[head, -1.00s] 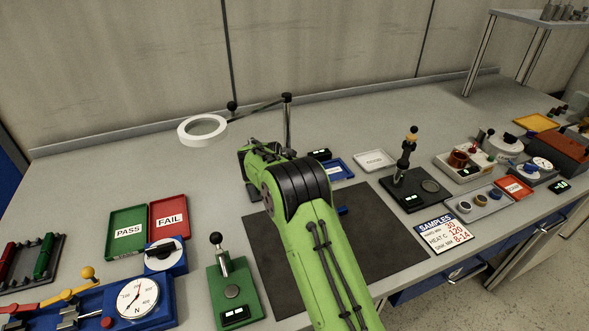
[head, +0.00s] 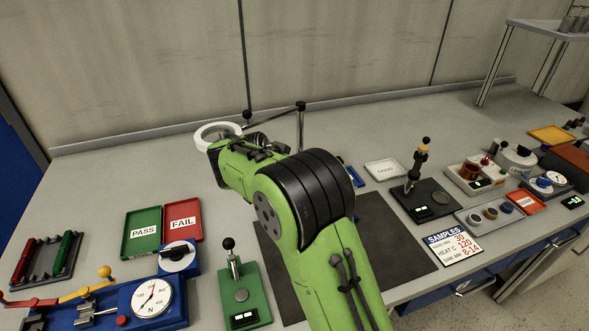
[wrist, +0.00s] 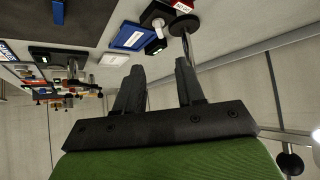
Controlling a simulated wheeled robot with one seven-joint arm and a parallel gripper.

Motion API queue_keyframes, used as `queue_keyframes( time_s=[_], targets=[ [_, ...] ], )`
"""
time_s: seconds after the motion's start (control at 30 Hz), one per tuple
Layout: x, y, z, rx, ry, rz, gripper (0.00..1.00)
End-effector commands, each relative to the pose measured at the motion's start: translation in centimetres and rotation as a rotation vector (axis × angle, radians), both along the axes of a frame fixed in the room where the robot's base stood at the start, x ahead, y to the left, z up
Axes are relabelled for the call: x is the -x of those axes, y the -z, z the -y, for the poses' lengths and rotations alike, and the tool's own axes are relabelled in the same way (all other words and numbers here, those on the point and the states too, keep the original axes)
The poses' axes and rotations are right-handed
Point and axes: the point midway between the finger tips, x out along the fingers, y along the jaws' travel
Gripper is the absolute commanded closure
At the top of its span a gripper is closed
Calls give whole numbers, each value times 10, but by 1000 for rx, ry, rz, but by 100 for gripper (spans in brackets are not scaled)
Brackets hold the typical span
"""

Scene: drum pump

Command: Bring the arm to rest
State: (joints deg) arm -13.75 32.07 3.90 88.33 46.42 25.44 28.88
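My green arm reaches over the dark mat (head: 395,245) in the head view, its black joint raised above the bench. In the head view the arm's far end points toward the ring lamp (head: 218,135), and the fingers are hidden there. In the wrist view my gripper (wrist: 160,85) shows two dark fingers standing apart with nothing between them. The wrist view is turned over, with the bench at the top. A blue tray (wrist: 131,36) and a lamp post (wrist: 187,40) lie beyond the fingertips, apart from them.
Green PASS (head: 142,232) and red FAIL (head: 183,220) trays lie left of the arm. A green press stand (head: 240,295) and a blue dial device (head: 150,300) stand at the front left. A black stand (head: 425,195) and a white tray (head: 383,169) are on the right.

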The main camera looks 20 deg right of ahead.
Motion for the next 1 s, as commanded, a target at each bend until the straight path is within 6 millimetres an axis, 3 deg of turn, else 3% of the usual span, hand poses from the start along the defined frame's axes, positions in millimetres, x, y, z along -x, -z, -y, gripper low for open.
queue_keyframes(
  time_s=[0.4, 0.47, 0.53, 0.67, 0.8, 0.9, 1.0],
  targets=[
    [1, -2, 0, -1, -1, -1, 62],
    [6, -9, 1, -6, -11, -5, 62],
    [21, -29, 3, -24, -44, -19, 62],
    [79, -78, 7, -71, -170, -79, 62],
    [163, -115, 3, -111, -346, -149, 62],
    [229, -126, -4, -127, -483, -194, 62],
    [290, -124, -16, -129, -619, -231, 62]
  ],
)
